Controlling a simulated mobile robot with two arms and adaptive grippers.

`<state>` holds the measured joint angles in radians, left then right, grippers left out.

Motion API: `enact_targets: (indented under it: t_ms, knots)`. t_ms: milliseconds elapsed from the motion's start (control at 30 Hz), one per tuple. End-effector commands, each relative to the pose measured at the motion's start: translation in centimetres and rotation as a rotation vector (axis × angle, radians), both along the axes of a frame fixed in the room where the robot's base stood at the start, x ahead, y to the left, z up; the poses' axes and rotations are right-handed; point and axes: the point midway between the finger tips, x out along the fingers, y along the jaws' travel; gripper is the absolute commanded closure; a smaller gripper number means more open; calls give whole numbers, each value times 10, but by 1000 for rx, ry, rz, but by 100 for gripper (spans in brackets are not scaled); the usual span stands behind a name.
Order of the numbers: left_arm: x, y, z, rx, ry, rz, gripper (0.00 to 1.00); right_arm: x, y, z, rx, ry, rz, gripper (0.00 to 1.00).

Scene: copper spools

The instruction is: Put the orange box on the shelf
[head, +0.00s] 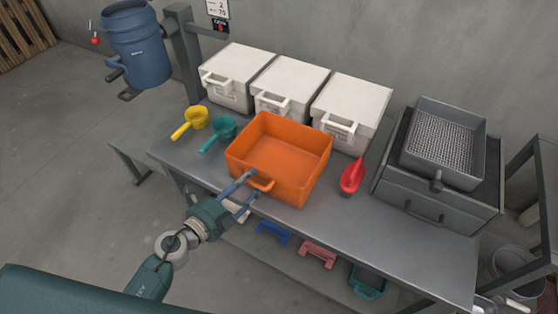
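The orange box (305,158) is an open, empty bin standing upright on the grey table, with a handle (262,184) on its near left side. My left gripper (255,184) is at this handle, its two blue-grey fingers apart, one on each side of it. I cannot tell whether they touch it. A lower shelf (290,265) shows under the table's front edge, with blue (273,232), pink (318,253) and green (368,281) items on it. Which shelf the task means is not clear. My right gripper is not in view.
Several white lidded boxes (355,98) stand behind the orange box. A grey sieve (440,140) on a drawer unit (425,205) stands at the right end.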

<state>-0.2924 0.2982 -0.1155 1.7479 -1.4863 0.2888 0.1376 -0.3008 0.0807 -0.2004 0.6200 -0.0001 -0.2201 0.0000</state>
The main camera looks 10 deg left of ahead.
Motion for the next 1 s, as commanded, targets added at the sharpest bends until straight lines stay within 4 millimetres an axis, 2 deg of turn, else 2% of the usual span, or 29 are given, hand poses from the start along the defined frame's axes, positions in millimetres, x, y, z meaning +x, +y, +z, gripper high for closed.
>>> enact_targets:
  t_ms: [267,467,833,1000]
  knots:
    - [3,-2,-1,2,1,-1,61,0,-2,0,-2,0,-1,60]
    - [3,-1,-1,2,1,-1,100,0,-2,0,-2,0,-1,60]
    - [3,-1,1,0,-1,0,100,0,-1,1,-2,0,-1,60]
    - [3,-1,11,3,-3,-1,100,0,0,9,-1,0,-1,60]
